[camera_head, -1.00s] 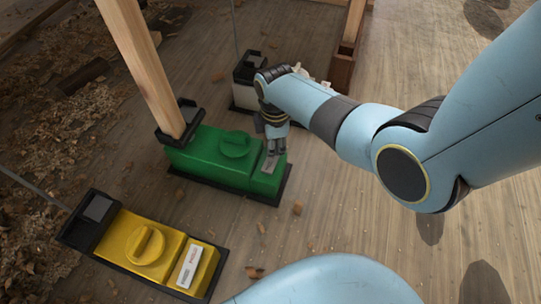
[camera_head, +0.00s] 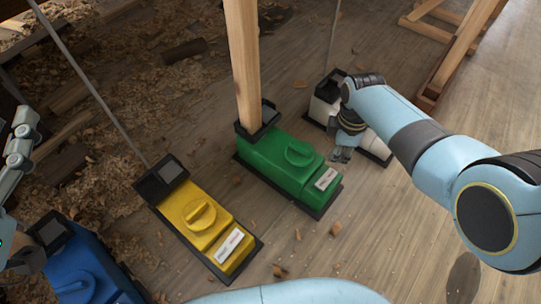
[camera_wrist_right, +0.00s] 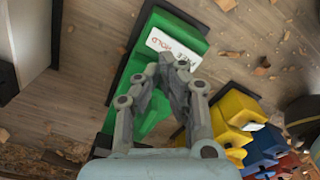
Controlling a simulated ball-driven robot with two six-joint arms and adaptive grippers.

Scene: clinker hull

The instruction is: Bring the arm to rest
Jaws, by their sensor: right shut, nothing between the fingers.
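My right arm comes in from the right in the head view. Its gripper (camera_head: 342,155) is shut and empty, in front of the white box (camera_head: 322,108) and just right of the green box (camera_head: 285,160). In the right wrist view the shut fingers (camera_wrist_right: 170,62) appear over the end of the green box (camera_wrist_right: 150,112), below its white label (camera_wrist_right: 172,46). Whether they touch it I cannot tell. Part of my left gripper (camera_head: 22,140) shows at the left edge of the head view; its jaw opening is unclear.
A yellow box (camera_head: 200,212) with a knob and label stands left of the green one. A blue box (camera_head: 85,265) is at lower left. Wood chips litter the floor. Bare planks lie in front.

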